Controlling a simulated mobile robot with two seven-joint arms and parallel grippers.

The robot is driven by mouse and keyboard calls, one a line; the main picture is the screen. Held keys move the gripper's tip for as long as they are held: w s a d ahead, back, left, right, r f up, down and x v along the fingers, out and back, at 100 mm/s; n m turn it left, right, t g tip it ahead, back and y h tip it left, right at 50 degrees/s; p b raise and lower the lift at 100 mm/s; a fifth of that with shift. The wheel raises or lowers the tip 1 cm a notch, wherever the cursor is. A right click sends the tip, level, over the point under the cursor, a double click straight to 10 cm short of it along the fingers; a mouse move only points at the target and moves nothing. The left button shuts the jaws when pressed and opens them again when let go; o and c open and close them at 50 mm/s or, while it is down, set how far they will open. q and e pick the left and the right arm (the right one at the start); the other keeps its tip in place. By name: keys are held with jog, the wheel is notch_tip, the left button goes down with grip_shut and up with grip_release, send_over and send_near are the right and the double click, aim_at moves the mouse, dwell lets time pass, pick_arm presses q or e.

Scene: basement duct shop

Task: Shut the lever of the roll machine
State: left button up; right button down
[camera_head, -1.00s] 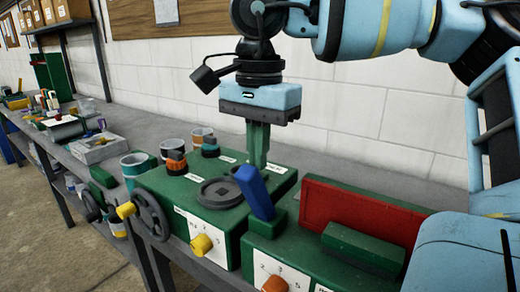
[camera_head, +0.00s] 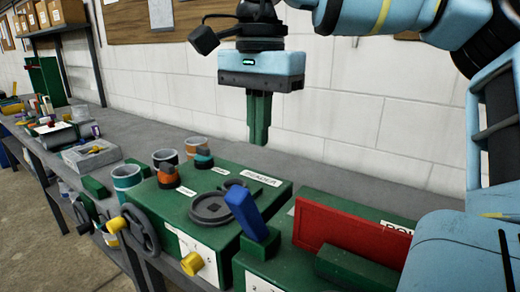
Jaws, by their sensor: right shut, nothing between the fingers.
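A blue lever (camera_head: 246,214) stands tilted, leaning to the upper left, on a small green block (camera_head: 260,245) at the left end of the right-hand green machine (camera_head: 285,270). This machine bears an upright red plate (camera_head: 350,240) and a partly hidden label (camera_head: 396,228) that seems to start with "RO". My right gripper (camera_head: 258,138) is shut and empty, pointing down. It hangs in the air above and behind the lever, apart from it. My left gripper is not in view.
Left of it, a green machine (camera_head: 185,222), its label seeming to read "BENDER", carries a dark round disc (camera_head: 218,206), knobs and a handwheel (camera_head: 140,228). Several cups, including a teal one (camera_head: 127,178), stand behind and left. A white wall lies close behind the bench.

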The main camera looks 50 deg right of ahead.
jog(key=r, duration=0.2)
jog(key=a+r, duration=0.1)
jog(key=r, duration=0.2)
jog(key=shift+s+a+r, duration=0.15)
jog(key=shift+r, duration=0.05)
dwell(0.5)
